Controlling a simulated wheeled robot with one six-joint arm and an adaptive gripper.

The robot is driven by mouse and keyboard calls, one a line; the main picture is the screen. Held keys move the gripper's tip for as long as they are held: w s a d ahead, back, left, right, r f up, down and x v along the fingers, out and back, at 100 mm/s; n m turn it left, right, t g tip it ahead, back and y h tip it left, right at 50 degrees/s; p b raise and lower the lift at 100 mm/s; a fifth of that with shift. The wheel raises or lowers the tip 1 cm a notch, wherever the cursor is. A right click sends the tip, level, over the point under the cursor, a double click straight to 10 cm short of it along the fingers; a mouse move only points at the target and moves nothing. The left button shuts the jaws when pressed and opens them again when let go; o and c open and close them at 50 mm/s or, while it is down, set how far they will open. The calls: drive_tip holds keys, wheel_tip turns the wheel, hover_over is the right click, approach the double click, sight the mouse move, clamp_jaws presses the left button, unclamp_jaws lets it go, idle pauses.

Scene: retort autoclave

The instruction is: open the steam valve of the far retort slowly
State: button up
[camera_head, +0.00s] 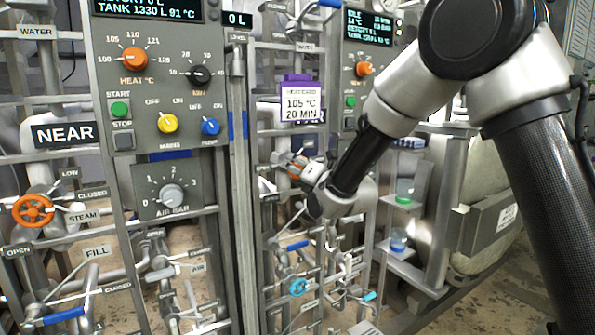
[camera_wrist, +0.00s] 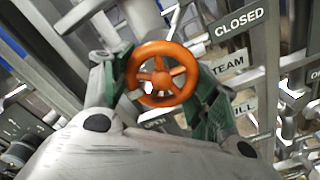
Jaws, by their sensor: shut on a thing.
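The far retort's steam valve is an orange spoked handwheel (camera_wrist: 161,78), seen nearly face-on in the wrist view. Signs around it read CLOSED, STEAM (first letter hidden) and OPEN. My gripper (camera_wrist: 164,84) has one green-padded finger on each side of the rim and is shut on the wheel. In the head view my gripper (camera_head: 298,168) reaches from the right to the far piping, and only a little orange shows at its tip. How far the valve is turned cannot be told.
The near retort's panel (camera_head: 172,92) and its orange steam wheel (camera_head: 33,211) stand at left, marked NEAR. A purple-topped card (camera_head: 302,103) reads 105 °C, 20 MIN. Pipes, a blue wheel (camera_head: 298,287) and levers crowd below my gripper.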

idle(0.3)
drive_tip(key=o, duration=1)
drive_tip(key=shift+o, duration=0.2)
drive_tip(key=v, duration=1.2)
